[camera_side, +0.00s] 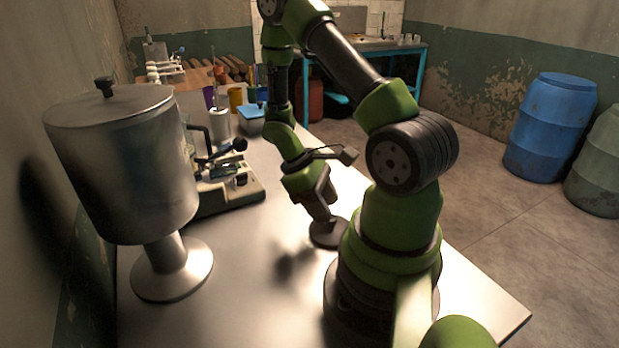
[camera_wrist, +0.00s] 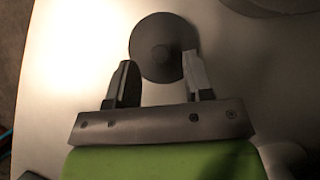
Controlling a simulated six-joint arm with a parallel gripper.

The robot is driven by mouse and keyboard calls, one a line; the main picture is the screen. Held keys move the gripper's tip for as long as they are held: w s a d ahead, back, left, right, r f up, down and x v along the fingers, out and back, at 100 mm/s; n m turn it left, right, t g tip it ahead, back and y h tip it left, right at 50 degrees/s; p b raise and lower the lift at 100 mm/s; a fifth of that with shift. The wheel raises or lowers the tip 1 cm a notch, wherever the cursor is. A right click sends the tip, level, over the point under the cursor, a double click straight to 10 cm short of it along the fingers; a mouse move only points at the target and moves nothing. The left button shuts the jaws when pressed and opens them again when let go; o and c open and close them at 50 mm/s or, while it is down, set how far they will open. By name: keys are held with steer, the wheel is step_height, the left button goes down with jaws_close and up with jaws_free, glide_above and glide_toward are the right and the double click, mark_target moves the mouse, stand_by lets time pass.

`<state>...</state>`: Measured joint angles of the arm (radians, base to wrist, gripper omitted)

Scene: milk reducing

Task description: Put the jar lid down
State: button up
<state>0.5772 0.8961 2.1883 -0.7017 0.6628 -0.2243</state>
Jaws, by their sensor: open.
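The jar lid (camera_wrist: 160,32) is a dark round disc with a small knob at its centre. In the side view the lid (camera_side: 322,236) lies flat on the white table beside my arm's base. My gripper (camera_wrist: 157,72) is open, with one finger on either side and nothing between them but table and the lid's near edge. In the side view my gripper (camera_side: 326,212) points down over the lid; the fingertips are small there, and I cannot tell whether they touch it.
A large metal vessel (camera_side: 125,160) with a lid stands at the left on the table (camera_side: 240,300). The front of the table is clear.

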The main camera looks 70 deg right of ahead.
steer(key=v, duration=0.9)
steer(key=shift+r, duration=0.2)
steer(key=s+a+r+m+t+y, duration=0.1)
steer(key=a+r+m+t, duration=0.1)
steer(key=a+r+t, duration=0.4)
steer(key=s+a+r+m+t, duration=0.1)
steer(key=a+r+m+t, duration=0.1)
steer(key=a+r+t, duration=0.5)
steer(key=a+r, duration=0.3)
steer(key=r, duration=0.2)
steer(key=shift+s+y, duration=0.35)
steer(key=shift+y, duration=0.05)
steer(key=shift+a, duration=0.1)
